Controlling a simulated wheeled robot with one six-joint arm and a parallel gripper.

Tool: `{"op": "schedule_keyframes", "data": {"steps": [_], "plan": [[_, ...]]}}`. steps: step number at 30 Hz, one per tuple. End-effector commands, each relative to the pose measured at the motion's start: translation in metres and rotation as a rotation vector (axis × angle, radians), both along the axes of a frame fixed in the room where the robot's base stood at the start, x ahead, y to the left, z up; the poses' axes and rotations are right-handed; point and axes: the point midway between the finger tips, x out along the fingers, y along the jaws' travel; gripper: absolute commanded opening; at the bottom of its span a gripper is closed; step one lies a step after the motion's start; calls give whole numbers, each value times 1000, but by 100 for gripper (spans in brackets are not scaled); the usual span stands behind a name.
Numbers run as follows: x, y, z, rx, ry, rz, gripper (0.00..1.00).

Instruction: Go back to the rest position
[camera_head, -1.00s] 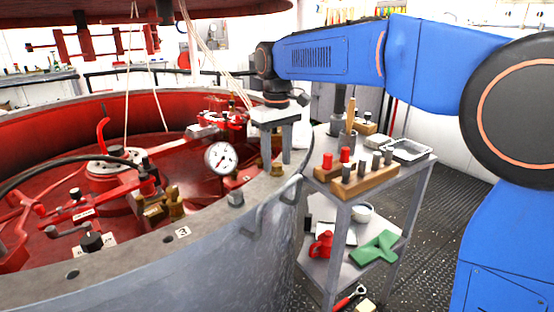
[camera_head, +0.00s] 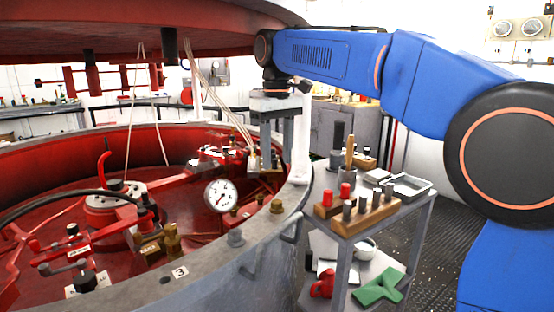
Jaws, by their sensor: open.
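My blue arm reaches in from the right and bends down at its wrist. My gripper (camera_head: 277,135) hangs below the wrist with its two grey fingers pointing down and apart. It is open, with nothing seen between the fingers. In the picture it lies over the rim of the large round vessel (camera_head: 230,270), left of the cart. I cannot tell exactly how high above the rim it is.
A grey cart (camera_head: 408,212) stands right of the vessel. It bears a wooden block (camera_head: 372,218) with pegs and a metal tray (camera_head: 408,187). Its lower shelf has a red jug (camera_head: 322,284) and a green piece (camera_head: 380,287). Inside the vessel is a white gauge (camera_head: 220,195). A red lid (camera_head: 120,42) hangs above.

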Motion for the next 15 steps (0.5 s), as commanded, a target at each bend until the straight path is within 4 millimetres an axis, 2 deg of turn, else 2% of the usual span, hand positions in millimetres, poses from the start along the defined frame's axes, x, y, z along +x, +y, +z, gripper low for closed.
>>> {"op": "schedule_keyframes", "data": {"steps": [5, 8, 11, 15], "plan": [[0, -1, 0, 1, -1, -1, 43], [-4, -9, 0, 4, -7, -13, 43], [-12, -28, -2, 13, -22, -42, 43], [-33, -69, -10, 30, -57, -104, 43]]}}
